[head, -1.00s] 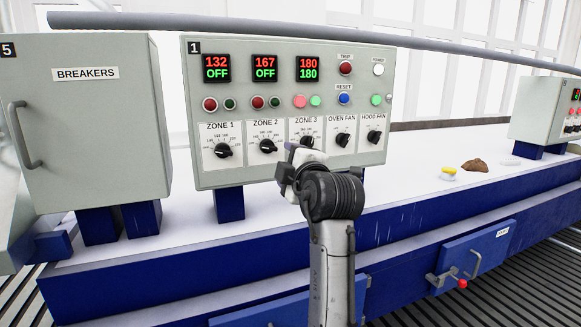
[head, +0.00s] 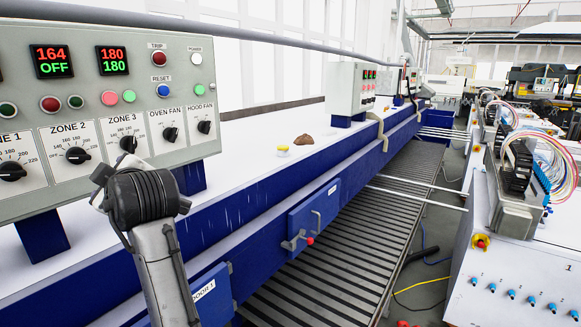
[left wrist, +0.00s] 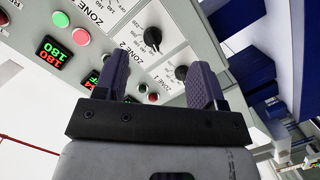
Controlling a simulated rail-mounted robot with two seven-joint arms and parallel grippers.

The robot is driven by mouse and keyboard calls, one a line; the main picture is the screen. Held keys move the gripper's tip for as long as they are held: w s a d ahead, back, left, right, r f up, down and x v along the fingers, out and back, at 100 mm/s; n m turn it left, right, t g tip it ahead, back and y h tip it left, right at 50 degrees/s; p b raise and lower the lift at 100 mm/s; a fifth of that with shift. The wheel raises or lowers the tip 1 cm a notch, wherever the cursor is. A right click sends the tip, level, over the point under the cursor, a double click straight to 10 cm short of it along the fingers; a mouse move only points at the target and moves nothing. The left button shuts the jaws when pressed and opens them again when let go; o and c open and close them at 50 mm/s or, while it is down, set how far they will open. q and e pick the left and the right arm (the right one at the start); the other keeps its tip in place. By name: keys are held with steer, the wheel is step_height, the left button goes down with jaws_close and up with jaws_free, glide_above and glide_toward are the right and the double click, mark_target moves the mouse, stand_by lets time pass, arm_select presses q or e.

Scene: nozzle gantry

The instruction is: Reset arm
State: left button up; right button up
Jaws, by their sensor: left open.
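My left gripper (head: 100,180) is in front of the lower edge of the grey control panel (head: 140,230), just below the ZONE 3 knob (head: 128,144). Its fingers are mostly hidden by the wrist in the head view. In the left wrist view the gripper (left wrist: 160,82) is open, with two purple fingers apart and nothing between them. The tilted panel (left wrist: 195,45) lies beyond them, with the ZONE 2 knob (left wrist: 152,38) and ZONE 1 knob (left wrist: 181,72). My right gripper is not in view.
A blue conveyor housing (head: 225,215) runs into the distance, with a red-knobbed door (head: 313,212) in its side. White machinery with coloured hoses (head: 550,165) stands right. A slatted strip (head: 340,245) lies between.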

arm_select(q)
steer(key=s+d+m+t+h, duration=0.6)
steer(key=s+m+h, duration=0.15)
steer(key=m, duration=0.45)
steer(key=s+d+f+m+g+h, duration=0.2)
steer(key=s+f, duration=0.2)
steer(key=f, duration=0.7)
steer(key=s+d+f+m+g+h, duration=0.1)
steer(key=s+f+m+h, duration=0.15)
steer(key=f, duration=0.85)
steer(key=s+d+f+m+g+h, duration=0.1)
steer(key=s+d+f+m+g, duration=0.2)
steer(key=f, duration=0.8)
steer(key=s+a+f+g, duration=0.2)
steer(key=s+f+g, duration=0.6)
steer(key=s+f, duration=1.7)
step_height(320, 180, up, 26)
steer(key=p, duration=2.4)
steer(key=shift+r+m+t+y+p, duration=0.2)
steer(key=shift+m+t+y+p, duration=0.1)
steer(key=shift+m+p, duration=0.1)
steer(key=shift+s, duration=0.1)
